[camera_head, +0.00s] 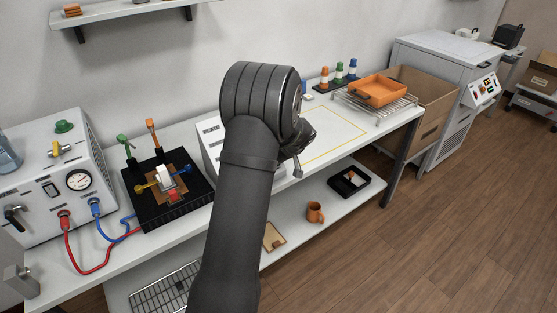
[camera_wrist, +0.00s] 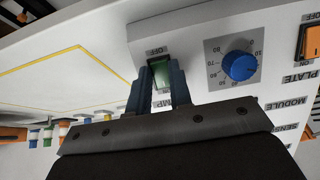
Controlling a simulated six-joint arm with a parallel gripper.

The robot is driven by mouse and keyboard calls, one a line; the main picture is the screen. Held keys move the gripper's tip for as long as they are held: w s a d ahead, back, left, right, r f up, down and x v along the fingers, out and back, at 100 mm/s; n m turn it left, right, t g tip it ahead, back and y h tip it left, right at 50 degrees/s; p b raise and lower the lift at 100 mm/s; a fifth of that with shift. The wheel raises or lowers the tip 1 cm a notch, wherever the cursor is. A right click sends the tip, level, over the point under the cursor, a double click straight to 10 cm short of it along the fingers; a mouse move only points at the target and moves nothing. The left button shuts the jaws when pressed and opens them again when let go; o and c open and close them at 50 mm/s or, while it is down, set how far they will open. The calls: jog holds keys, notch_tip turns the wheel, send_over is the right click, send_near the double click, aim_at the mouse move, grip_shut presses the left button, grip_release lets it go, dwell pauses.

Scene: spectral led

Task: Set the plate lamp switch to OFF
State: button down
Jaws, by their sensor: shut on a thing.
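In the wrist view, a white panel (camera_wrist: 205,22) appears upside down. A green switch (camera_wrist: 160,76) on it sits between the fingers of my gripper (camera_wrist: 165,78), with "OFF" printed beside it and a partly covered label ending in "MP" on the other side. My gripper is shut on the green switch; the fingers hide its sides, so its exact position is hard to tell. An orange switch (camera_wrist: 310,42) with "OFF", "ON" and "PLATE" labels is at the right edge. In the head view, my arm hides the panel's front and the switches.
A blue dial knob (camera_wrist: 240,66) sits close beside the green switch. In the head view, a black fixture (camera_head: 176,213) stands left of the panel box (camera_head: 208,140). An orange tray (camera_head: 378,89) sits on a wire rack at the right. The yellow-outlined table area looks clear.

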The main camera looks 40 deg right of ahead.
jog(key=shift+s+f+t, duration=0.15)
jog(key=shift+f+t, duration=0.1)
jog(key=shift+t, duration=0.65)
jog(key=c, duration=1.3)
grip_release()
jog(key=shift+r, duration=0.1)
jog(key=v, duration=1.7)
jog(key=shift+s, duration=0.3)
jog(key=shift+w, duration=0.1)
